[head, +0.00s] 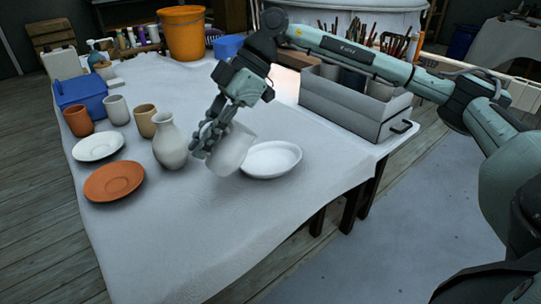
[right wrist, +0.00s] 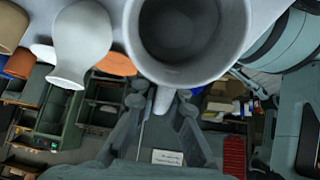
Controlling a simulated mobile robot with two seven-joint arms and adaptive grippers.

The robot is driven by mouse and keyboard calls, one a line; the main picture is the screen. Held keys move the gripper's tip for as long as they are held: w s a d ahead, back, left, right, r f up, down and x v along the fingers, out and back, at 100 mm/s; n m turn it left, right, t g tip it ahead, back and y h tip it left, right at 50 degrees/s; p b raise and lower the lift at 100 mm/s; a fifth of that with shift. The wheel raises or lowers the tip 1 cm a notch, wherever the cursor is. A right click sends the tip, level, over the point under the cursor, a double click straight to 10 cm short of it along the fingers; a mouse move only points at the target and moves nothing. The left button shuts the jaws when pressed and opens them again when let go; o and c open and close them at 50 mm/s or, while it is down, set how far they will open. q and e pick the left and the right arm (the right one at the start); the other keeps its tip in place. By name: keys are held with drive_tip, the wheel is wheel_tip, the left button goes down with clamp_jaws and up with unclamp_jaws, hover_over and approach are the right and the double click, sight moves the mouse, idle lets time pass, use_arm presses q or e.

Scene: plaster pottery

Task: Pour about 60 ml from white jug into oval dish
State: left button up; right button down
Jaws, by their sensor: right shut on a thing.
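The white jug (head: 233,151) is in my right gripper (head: 206,139), low over the table. It looks tilted, its top leaning right toward the white oval dish (head: 283,158). In the head view it overlaps the dish's left end; I cannot tell whether they touch. In the right wrist view, the jug (right wrist: 133,38) shows its round mouth and grey inside, with its handle between the fingers of my right gripper (right wrist: 163,104). No stream shows, and I cannot tell how much liquid is inside. The dish's bowl looks plain white. My left gripper is out of view.
A pale vase (head: 170,145) stands just left of my gripper. Cups, a white plate (head: 98,147) and a terracotta plate (head: 114,181) stand further left. A grey tool crate (head: 340,108) is behind the dish. The front of the table is clear.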

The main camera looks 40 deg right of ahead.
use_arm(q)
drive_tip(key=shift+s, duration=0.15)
use_arm(e)
drive_tip(key=shift+d+r+y, duration=0.25)
drive_tip(key=shift+d+y, duration=0.05)
drive_tip(key=shift+y, duration=0.5)
drive_tip(key=shift+d+y, duration=0.15)
drive_tip(key=shift+y, duration=0.15)
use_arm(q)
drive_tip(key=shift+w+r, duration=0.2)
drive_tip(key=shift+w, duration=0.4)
use_arm(e)
drive_tip(key=shift+r+t, duration=0.1)
drive_tip(key=shift+t, duration=0.2)
drive_tip(key=shift+d+r+y, duration=0.1)
drive_tip(key=shift+d+y, duration=0.05)
drive_tip(key=shift+y, duration=0.25)
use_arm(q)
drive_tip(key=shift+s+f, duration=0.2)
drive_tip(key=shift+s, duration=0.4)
use_arm(e)
drive_tip(key=shift+d+r+y, duration=0.2)
drive_tip(key=shift+r+y, duration=0.3)
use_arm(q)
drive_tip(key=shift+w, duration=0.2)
use_arm(e)
drive_tip(key=shift+s+r, duration=0.1)
